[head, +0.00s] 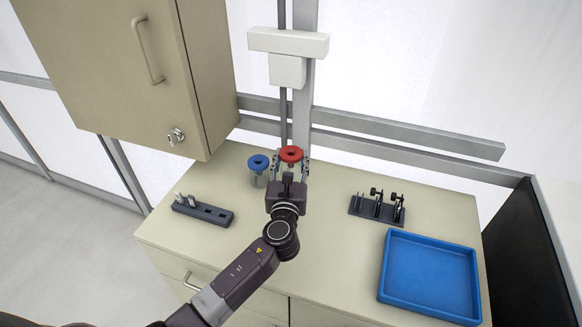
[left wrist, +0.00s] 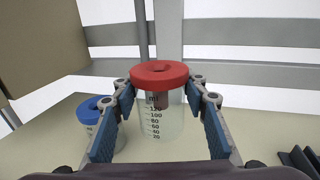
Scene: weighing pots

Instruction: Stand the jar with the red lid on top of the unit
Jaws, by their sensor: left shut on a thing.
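The jar with the red lid (head: 291,154) is at the back of the beige drawer unit's top (head: 320,238). My left gripper (head: 291,168) is shut on this jar, with one finger on each side. In the left wrist view the jar's clear, graduated body (left wrist: 158,115) stands upright between the fingers (left wrist: 160,105), below its red lid (left wrist: 158,74). I cannot tell whether its base touches the surface. In the head view the gripper hides most of its body. My right gripper is not in view.
A jar with a blue lid (head: 258,163) stands close on the left. A grey slotted block (head: 203,211) is further left, a dark rack (head: 377,207) right, and a blue tray (head: 428,312) front right. A beige wall cabinet (head: 120,70) hangs at upper left. The middle top is clear.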

